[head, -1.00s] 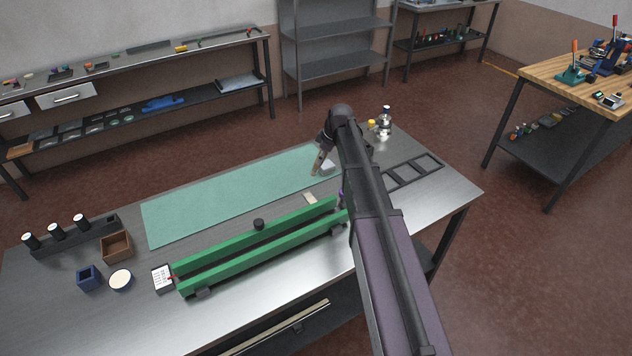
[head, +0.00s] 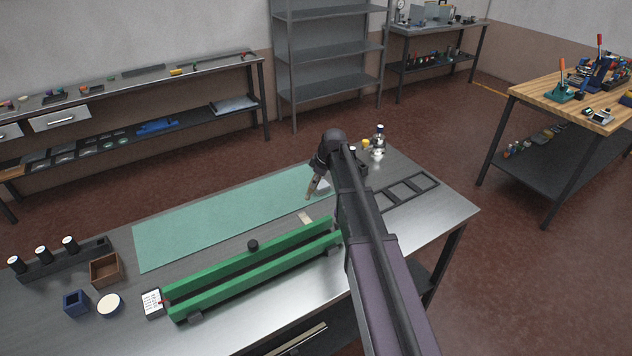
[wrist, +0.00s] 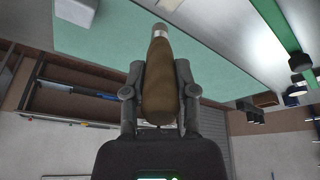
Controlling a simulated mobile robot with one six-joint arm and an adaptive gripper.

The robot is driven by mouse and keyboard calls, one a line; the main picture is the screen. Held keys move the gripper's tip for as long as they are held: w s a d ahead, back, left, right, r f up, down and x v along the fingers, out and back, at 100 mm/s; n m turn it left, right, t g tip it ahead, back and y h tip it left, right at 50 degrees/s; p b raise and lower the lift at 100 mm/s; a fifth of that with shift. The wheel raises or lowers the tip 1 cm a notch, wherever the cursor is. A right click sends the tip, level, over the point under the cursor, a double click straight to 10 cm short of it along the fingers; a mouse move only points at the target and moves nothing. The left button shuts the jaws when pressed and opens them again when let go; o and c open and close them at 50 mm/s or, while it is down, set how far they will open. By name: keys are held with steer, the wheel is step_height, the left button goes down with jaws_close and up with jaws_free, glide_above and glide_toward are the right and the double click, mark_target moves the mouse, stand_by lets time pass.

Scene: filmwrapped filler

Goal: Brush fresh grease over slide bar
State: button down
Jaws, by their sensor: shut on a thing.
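My gripper (head: 316,182) is shut on a brush (wrist: 160,85), with its brown handle between the fingers and a pale metal band at the top of the wrist view. In the head view the gripper hangs over the bench near the green mat's right end, above and apart from the green slide bar fixture (head: 235,283). This has two long parallel green rails and a dark knob; my arm stands beside its right end. A round tin with cream-coloured contents (head: 108,305), perhaps grease, stands at the bench's left.
The green mat (head: 215,220) is bare over most of its surface. A white block (head: 323,186) is near the gripper. A blue box (head: 76,304), brown box (head: 106,270) and white-keyed device (head: 152,303) stand left; a black frame (head: 405,192) lies right.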

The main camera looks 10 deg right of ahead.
steer(key=shift+a+r, duration=0.2)
steer(key=shift+r, duration=0.05)
steer(key=shift+d+r+p, duration=0.2)
steer(key=shift+p, duration=0.25)
stand_by(0.3)
steer(key=shift+f, duration=0.1)
steer(key=shift+s+a+f+b, duration=0.65)
steer(key=shift+a+f+b, duration=1.25)
steer(key=shift+f+b, duration=1.8)
steer(key=d+r+p, duration=0.1)
steer(key=d, duration=0.1)
steer(key=w+d+r+p, duration=0.1)
steer(key=r, duration=0.1)
steer(key=shift+d+p, duration=0.35)
steer(key=shift+p, duration=0.05)
step_height(320, 180, up, 5)
steer(key=p, duration=0.4)
steer(key=shift+w+f+p, duration=0.15)
steer(key=shift+p, duration=0.2)
